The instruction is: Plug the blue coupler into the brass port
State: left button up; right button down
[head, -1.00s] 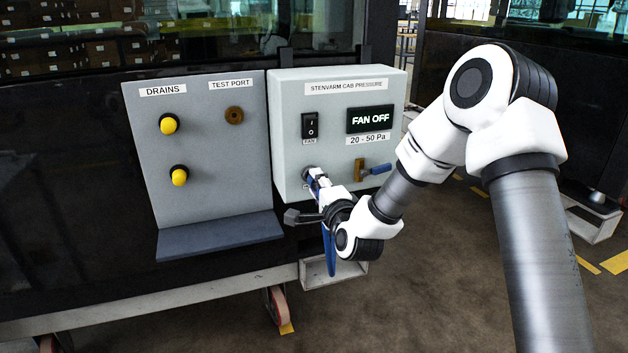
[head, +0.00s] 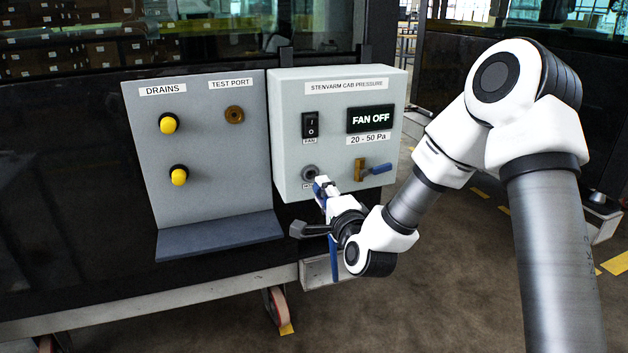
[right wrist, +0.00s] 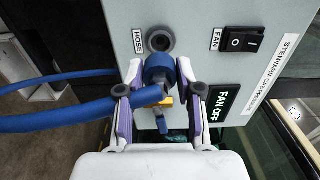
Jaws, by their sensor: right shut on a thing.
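The brass port (head: 234,115) is a round brown fitting under the TEST PORT label, on the grey panel left of the control box. My right gripper (head: 324,187) is below and right of it, just in front of the box's lower left corner. It is shut on the blue coupler (right wrist: 158,70), which shows between its fingertips in the right wrist view. The coupler is apart from the grey HOSE socket (head: 309,172). A blue hose (right wrist: 70,118) trails from the coupler to the left in the wrist view. My left gripper is not in view.
The control box (head: 290,130) carries a fan switch (head: 311,125), a FAN OFF display (head: 372,119) and a brass valve with a blue lever (head: 378,168). Two yellow-capped drains (head: 169,124) and a dark ledge (head: 220,236) are on the panel. Space before the panel is clear.

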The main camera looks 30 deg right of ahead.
jog(key=shift+s, duration=0.3)
jog(key=s+a+f+n+y, duration=0.1)
jog(key=a+f+n+y, duration=0.2)
jog(key=a, duration=0.6)
jog(key=s+a+f+n+y, duration=0.1)
jog(key=a+f+n+y, duration=0.2)
jog(key=a+f+y, duration=0.3)
jog(key=a+f, duration=0.2)
jog(key=a, duration=0.1)
jog(key=shift+a+f, duration=0.15)
jog(key=shift+a, duration=0.25)
